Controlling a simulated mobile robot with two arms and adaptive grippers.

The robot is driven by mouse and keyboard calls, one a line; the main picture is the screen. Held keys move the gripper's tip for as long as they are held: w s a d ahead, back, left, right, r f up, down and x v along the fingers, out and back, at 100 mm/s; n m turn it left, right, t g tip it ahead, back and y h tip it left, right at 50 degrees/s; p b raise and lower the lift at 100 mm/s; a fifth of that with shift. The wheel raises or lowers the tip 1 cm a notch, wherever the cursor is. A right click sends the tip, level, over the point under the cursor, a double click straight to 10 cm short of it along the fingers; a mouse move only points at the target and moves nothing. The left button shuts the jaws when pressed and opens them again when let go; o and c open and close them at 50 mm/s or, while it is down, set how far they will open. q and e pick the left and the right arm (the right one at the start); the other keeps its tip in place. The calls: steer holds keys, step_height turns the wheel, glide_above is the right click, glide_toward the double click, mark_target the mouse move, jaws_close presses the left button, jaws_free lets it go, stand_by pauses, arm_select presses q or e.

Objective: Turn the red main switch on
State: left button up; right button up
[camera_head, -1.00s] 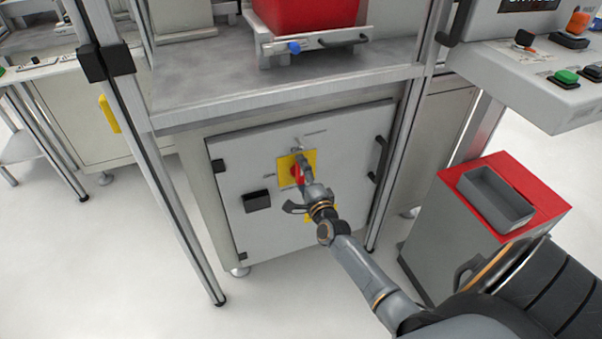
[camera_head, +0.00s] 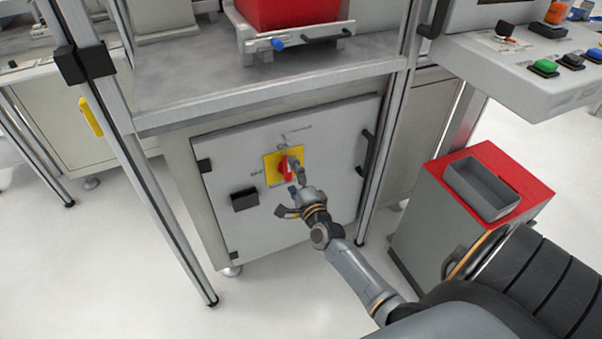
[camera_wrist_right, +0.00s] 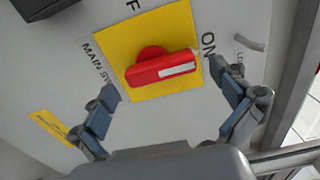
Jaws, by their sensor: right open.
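The red main switch (camera_head: 285,169) sits on a yellow square plate (camera_head: 270,168) on the grey cabinet door. In the right wrist view the red handle (camera_wrist_right: 150,72) lies nearly level, its white-marked end pointing right toward the ON label. The last letter of another label shows above the plate. My right gripper (camera_head: 289,190) is in front of the door, just below and right of the switch. In the right wrist view its fingers (camera_wrist_right: 168,92) are spread, one on each side of the handle's lower side, apart from it and empty. My left gripper is out of view.
The door has a black latch (camera_head: 245,200) at left and a dark handle (camera_head: 368,158) at right. A metal frame post (camera_head: 160,215) stands to the left. A worktop (camera_head: 270,86) overhangs the door. A red-topped cabinet (camera_head: 526,185) with a grey tray stands at right.

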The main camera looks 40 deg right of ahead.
steer(key=v, duration=0.9)
steer(key=shift+s, duration=0.25)
steer(key=s+a+f+n+g+y, duration=0.3)
steer(key=s+a+f+n+g, duration=0.25)
steer(key=a+f+n, duration=0.45)
steer(key=s+a+f+n+g+y, duration=0.3)
steer(key=s+a+f+n+g, duration=0.3)
steer(key=f, duration=0.6)
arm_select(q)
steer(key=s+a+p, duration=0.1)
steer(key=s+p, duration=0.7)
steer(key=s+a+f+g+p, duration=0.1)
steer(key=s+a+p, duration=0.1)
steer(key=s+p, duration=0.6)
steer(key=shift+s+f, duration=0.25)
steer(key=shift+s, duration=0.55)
arm_select(e)
steer(key=s+d+f+n+g, duration=0.1)
steer(key=s+f+n, duration=0.1)
steer(key=s, duration=0.8)
steer(key=s+d+f+n+g+h, duration=0.1)
steer(key=s+f+n+g, duration=0.1)
steer(key=s, duration=0.8)
steer(key=s+d+f+n+g, duration=0.1)
steer(key=s+f+n+g, duration=0.1)
steer(key=s, duration=0.8)
steer(key=shift+d+f+n+h, duration=0.25)
steer(key=shift+n+h, duration=0.05)
steer(key=shift+n, duration=0.4)
